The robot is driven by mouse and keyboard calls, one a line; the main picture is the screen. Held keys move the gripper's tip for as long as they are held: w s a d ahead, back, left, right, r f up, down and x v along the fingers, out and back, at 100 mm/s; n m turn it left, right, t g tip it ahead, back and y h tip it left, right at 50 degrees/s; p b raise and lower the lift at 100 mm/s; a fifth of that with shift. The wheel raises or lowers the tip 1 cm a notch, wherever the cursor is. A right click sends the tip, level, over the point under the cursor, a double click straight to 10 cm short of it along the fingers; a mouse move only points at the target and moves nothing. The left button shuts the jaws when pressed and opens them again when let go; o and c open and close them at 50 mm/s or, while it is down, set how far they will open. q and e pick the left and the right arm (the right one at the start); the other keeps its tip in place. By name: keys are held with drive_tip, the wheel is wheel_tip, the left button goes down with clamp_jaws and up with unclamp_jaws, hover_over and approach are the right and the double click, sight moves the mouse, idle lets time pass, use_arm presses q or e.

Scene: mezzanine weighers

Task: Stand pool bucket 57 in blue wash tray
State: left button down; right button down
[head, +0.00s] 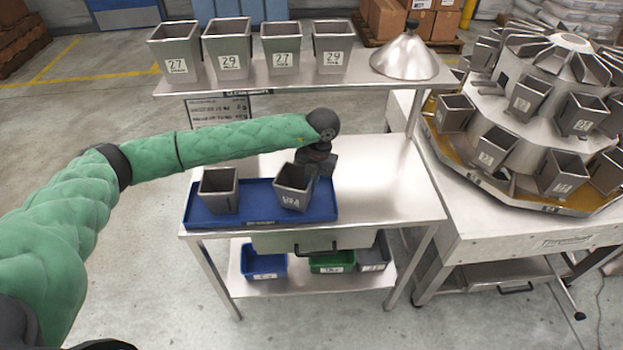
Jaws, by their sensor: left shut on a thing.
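A grey metal bucket (293,187) with a white label, too small to read surely, is at the right part of the blue wash tray (252,217) on the steel table. It leans slightly; I cannot tell whether its base touches the tray floor. My left gripper (313,168) is shut on this bucket at its right rear rim, and the fingers are partly hidden behind it. Another grey bucket (219,190) stands upright in the left part of the tray, apart from the held one. My right gripper is not in view.
Several buckets labelled 27 and 29 (228,50) and a steel cone (405,58) stand on the raised shelf (300,78) behind. The table (390,185) is clear right of the tray. A multihead weigher (540,110) stands at right. Blue (263,264) and green bins (332,262) sit below.

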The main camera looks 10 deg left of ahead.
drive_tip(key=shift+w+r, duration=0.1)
use_arm(q)
drive_tip(key=c, duration=1.5)
unclamp_jaws()
drive_tip(key=shift+c, duration=0.2)
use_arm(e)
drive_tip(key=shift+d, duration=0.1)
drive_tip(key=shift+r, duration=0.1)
